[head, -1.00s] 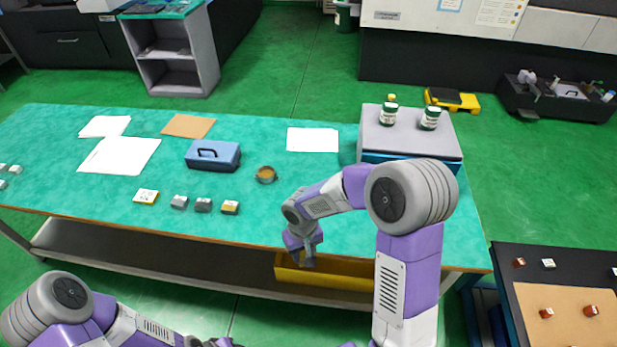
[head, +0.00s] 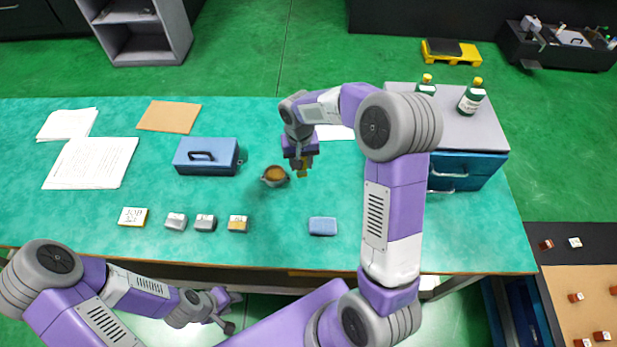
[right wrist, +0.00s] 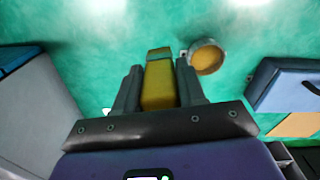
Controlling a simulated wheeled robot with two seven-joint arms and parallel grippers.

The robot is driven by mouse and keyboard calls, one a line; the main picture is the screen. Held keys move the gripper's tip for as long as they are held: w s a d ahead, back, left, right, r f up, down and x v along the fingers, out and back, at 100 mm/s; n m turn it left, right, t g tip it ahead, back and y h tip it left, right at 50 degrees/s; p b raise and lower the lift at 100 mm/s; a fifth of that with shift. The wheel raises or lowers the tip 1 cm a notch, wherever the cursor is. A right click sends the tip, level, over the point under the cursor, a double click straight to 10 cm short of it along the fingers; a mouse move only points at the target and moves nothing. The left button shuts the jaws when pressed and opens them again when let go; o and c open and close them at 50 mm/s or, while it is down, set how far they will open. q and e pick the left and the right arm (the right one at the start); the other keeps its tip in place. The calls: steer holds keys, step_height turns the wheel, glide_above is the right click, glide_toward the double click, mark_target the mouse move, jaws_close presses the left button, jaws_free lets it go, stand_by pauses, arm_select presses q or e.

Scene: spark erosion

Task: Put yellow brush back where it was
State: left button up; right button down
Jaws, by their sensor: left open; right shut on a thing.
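The yellow brush (right wrist: 158,85) is a yellow block clamped between the two fingers of my right gripper (right wrist: 158,90). In the head view my right gripper (head: 301,160) points down above the table, just right of a small round dish (head: 275,175) with a brown inside. Only the brush's lower end (head: 303,171) shows there. The dish also shows in the right wrist view (right wrist: 207,57), beyond and right of the brush tip. I cannot tell the brush's height above the table. My left gripper (head: 228,312) is open and empty, low in front of the table.
A blue toolbox (head: 207,157) stands left of the dish. Several small blocks and a blue-grey block (head: 323,226) lie along the front of the green table (head: 270,235). A drawer cabinet (head: 465,135) with two bottles stands at the right. Papers lie at the back left.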

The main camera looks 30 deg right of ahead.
steer(key=w+d+r+m, duration=0.1)
steer(key=w+d+m, duration=0.1)
steer(key=d, duration=0.3)
steer(key=f+b, duration=0.1)
steer(key=f, duration=0.3)
steer(key=f+b, duration=0.1)
steer(key=f, duration=0.4)
steer(key=shift+a+f+b, duration=0.2)
steer(key=shift+f+b, duration=0.05)
steer(key=shift+b, duration=0.05)
steer(key=shift+f, duration=0.2)
steer(key=c, duration=0.7)
jaws_free()
steer(key=shift+o, duration=0.2)
steer(key=shift+r, duration=0.15)
